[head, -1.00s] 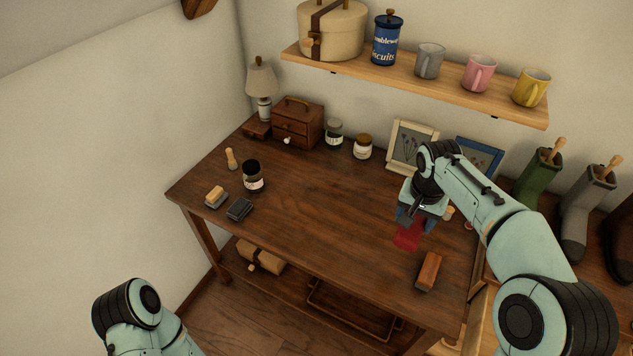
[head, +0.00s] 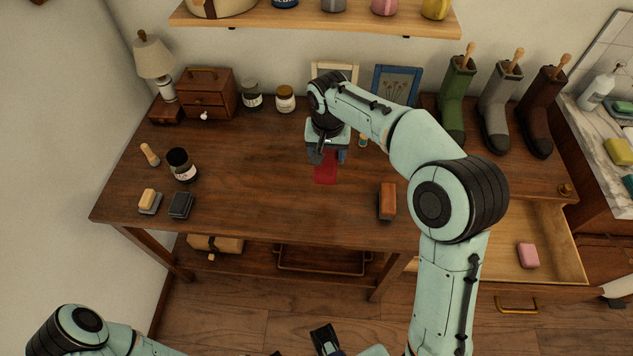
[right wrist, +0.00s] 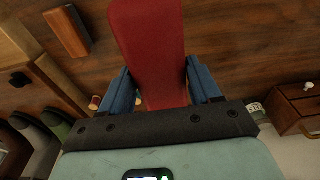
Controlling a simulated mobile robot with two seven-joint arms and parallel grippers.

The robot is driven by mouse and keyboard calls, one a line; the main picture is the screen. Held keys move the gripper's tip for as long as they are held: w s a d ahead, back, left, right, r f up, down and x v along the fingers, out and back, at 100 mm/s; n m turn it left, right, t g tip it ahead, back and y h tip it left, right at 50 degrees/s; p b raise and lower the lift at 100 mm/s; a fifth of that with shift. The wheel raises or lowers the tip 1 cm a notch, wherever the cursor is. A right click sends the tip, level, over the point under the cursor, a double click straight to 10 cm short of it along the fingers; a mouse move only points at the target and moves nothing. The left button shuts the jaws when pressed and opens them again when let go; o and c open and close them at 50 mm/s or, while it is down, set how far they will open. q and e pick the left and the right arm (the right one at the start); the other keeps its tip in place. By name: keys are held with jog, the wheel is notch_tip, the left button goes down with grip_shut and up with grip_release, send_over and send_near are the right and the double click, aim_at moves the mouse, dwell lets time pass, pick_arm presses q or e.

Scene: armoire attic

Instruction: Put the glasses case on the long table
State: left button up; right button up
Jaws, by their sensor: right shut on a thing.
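A red, flat, elongated case, which I take as the glasses case (head: 326,168), hangs from my right gripper (head: 327,155). In the right wrist view the case (right wrist: 148,45) sits between the two blue fingers, and the gripper is shut on it. The case is over the back middle part of the long dark wooden table (head: 260,180). I cannot tell whether its lower end touches the tabletop. A dark part at the bottom edge of the head view looks like my left gripper (head: 325,340), mostly cut off.
A brown block (head: 388,200) lies right of the case. Jars, brushes and a small drawer chest (head: 207,93) stand at the left. Picture frames (head: 396,86) and boots (head: 455,100) line the back. An open drawer (head: 490,250) holds a pink bar. The table's middle is clear.

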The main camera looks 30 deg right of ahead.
aim_at(325, 194)
notch_tip(325, 194, down, 16)
jog(key=shift+r+b, duration=0.1)
jog(key=shift+b, duration=0.7)
jog(key=o, duration=1.1)
jog(key=shift+f, duration=0.2)
jog(key=shift+r, duration=0.3)
jog(key=r, duration=0.7)
jog(key=s+a+r+p, duration=0.1)
jog(key=r, duration=0.3)
jog(key=shift+s+r, duration=0.1)
jog(key=shift+r, duration=0.25)
jog(key=shift+s+f, duration=0.1)
